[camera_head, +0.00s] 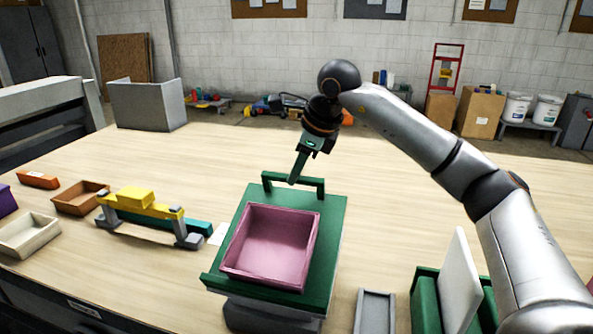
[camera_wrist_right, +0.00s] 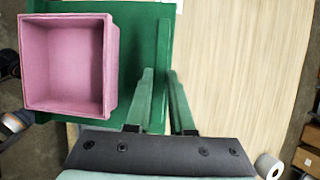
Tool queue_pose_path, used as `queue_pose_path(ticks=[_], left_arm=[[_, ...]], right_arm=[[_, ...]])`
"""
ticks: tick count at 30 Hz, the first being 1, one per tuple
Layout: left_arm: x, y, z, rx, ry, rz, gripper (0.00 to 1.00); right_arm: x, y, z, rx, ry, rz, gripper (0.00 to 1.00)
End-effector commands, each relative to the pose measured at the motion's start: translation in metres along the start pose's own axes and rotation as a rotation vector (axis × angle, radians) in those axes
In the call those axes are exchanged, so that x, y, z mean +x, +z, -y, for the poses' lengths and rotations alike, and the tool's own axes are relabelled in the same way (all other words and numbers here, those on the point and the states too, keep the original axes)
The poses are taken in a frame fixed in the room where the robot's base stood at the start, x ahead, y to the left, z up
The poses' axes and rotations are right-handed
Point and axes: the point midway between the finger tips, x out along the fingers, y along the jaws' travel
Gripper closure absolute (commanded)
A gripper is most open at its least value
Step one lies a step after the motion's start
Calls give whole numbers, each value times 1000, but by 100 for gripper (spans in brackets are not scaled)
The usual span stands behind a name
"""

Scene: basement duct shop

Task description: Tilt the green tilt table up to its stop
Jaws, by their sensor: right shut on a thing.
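The green tilt table (camera_head: 335,222) stands at the middle of the workbench on a dark grey base (camera_head: 265,318). Its plate looks close to level; I cannot tell whether it has any slight tilt. A pink open box (camera_head: 270,246) sits empty on the plate, and it also shows in the wrist view (camera_wrist_right: 65,62). A green bar handle (camera_head: 312,184) rises at the plate's far edge. My right gripper (camera_head: 293,180) reaches down from above and is shut on this handle. In the wrist view its fingers (camera_wrist_right: 161,75) straddle the handle beside the box. My left gripper is out of view.
A yellow and grey fixture (camera_head: 140,205) and a brown tray (camera_head: 80,198) lie to the left. A grey tray (camera_head: 375,312) and a green holder with a white panel (camera_head: 460,285) stand at the front right. The bench beyond the handle is clear.

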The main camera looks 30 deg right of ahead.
Motion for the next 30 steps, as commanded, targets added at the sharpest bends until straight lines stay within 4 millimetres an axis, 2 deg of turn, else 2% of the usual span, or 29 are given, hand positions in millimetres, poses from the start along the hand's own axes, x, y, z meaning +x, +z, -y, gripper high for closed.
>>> queue_pose_path(ticks=[1,2,9,20,23,30], left_arm=[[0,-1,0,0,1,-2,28],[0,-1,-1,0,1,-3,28],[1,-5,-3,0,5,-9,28],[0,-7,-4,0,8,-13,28],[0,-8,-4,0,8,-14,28],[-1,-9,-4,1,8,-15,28]], right_arm=[[0,2,-5,-7,13,2,100],[0,2,-5,-7,13,1,78],[0,2,-4,-6,10,1,51],[-5,1,-2,-3,7,1,50],[-19,2,-2,-4,5,3,50],[-72,2,-2,-5,5,4,50]])
